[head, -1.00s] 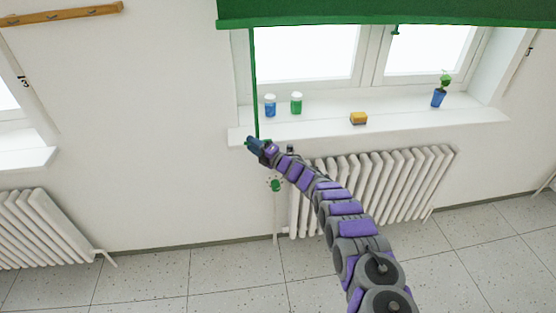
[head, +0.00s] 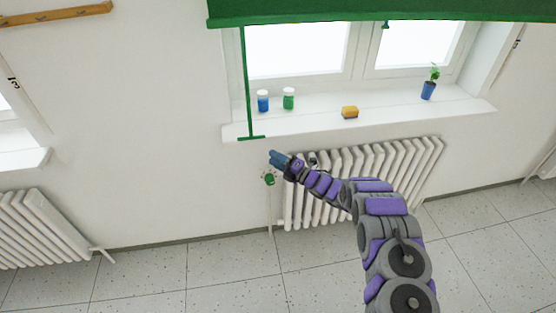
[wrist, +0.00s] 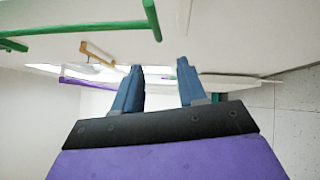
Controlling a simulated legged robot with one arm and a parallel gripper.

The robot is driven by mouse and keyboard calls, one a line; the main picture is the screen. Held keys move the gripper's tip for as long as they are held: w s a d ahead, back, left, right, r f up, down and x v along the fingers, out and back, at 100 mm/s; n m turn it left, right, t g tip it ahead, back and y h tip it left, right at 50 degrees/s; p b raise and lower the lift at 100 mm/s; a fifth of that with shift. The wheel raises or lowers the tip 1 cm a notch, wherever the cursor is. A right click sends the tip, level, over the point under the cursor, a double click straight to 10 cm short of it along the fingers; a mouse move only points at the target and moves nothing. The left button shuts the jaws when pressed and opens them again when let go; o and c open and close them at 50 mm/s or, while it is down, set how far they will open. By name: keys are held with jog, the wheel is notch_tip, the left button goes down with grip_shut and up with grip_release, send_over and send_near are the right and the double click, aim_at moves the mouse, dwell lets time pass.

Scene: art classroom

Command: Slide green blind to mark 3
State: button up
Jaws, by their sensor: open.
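The green blind (head: 380,10) hangs across the top of the middle window in the head view. A thin green rod (head: 246,80) runs down from its left side to a short crossbar handle (head: 252,137) at the sill's front edge. In the wrist view the rod (wrist: 75,28) and the crossbar (wrist: 152,18) show at upper left, outside the fingers. My gripper (head: 272,157) is open and empty, below and right of the handle and apart from it. It also shows in the wrist view (wrist: 160,70). A mark 3 (head: 13,83) is on the wall at left, another (head: 517,44) at right.
The sill (head: 350,127) holds a blue jar (head: 263,101), a green jar (head: 288,99), a yellow sponge (head: 350,112) and a potted plant (head: 428,90). A radiator (head: 370,180) and its green valve knob (head: 269,179) are below.

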jog(key=shift+s+d+f, duration=0.1)
jog(key=shift+s+d, duration=0.1)
jog(key=shift+d, duration=0.15)
jog(key=shift+c, duration=0.2)
